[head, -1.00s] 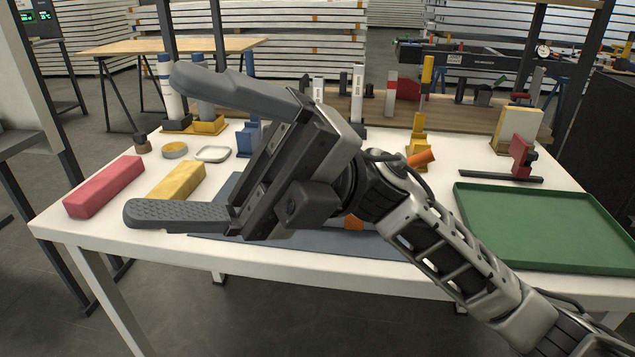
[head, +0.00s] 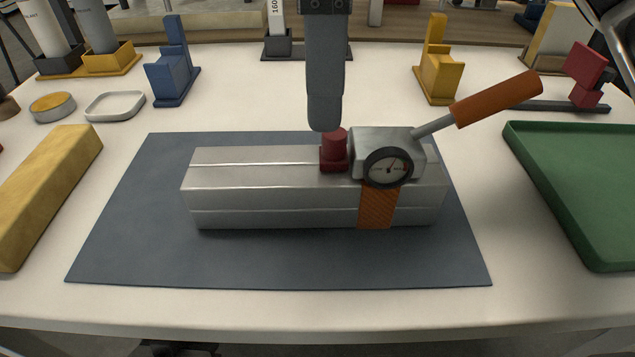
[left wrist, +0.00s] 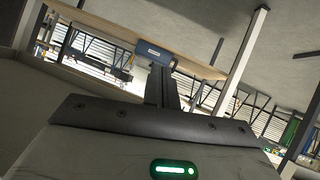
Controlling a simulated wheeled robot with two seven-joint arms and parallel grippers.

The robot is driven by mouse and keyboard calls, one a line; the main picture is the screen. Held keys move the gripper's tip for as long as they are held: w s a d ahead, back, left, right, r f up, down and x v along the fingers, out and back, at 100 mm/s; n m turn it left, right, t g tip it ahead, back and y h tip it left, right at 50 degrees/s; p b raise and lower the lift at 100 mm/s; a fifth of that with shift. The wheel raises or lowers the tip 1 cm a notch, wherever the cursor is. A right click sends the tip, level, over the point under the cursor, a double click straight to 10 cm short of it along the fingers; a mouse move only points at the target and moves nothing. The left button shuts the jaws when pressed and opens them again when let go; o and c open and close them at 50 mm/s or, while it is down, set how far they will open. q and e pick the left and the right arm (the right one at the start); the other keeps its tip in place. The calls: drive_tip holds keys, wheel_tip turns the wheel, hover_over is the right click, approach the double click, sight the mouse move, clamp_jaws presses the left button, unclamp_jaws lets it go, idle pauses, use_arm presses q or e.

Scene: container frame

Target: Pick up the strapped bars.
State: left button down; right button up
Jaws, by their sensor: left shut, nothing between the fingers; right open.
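The strapped bars (head: 260,185) lie flat on a dark grey mat (head: 130,240) in the head view. They are silver, with an orange strap (head: 377,208) around them towards the right end. On top sit a tensioner with a round dial (head: 388,167), a red knob (head: 334,150) and an orange handle (head: 497,98) rising to the right. My right gripper (head: 325,120) is open and points down, seen edge-on, its tip overlapping the red knob's top; I cannot tell whether they touch. My left gripper (left wrist: 157,55) is shut and empty in the left wrist view, away from the bars.
A yellow bar (head: 50,195) lies left of the mat and a green tray (head: 590,200) right of it. Behind are a white dish (head: 115,105), a round tin (head: 53,106), a blue stand (head: 172,75), a yellow stand (head: 437,70) and a red fixture (head: 587,75).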

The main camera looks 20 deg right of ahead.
sight(320, 154)
wheel_tip(320, 154, down, 6)
drive_tip(key=shift+f+b, duration=0.15)
drive_tip(key=shift+b, duration=0.55)
wheel_tip(320, 154, down, 5)
drive_tip(key=shift+r+b, duration=0.1)
drive_tip(key=shift+b, duration=0.8)
drive_tip(key=shift+f, duration=0.2)
use_arm(q)
drive_tip(key=r+t, duration=0.1)
drive_tip(key=d+r+h, duration=0.1)
drive_tip(key=shift+r+t, duration=0.35)
drive_tip(key=shift+t, duration=0.05)
drive_tip(key=shift+f, duration=0.15)
use_arm(e)
drive_tip(key=shift+r, duration=0.15)
drive_tip(key=c, duration=1.6)
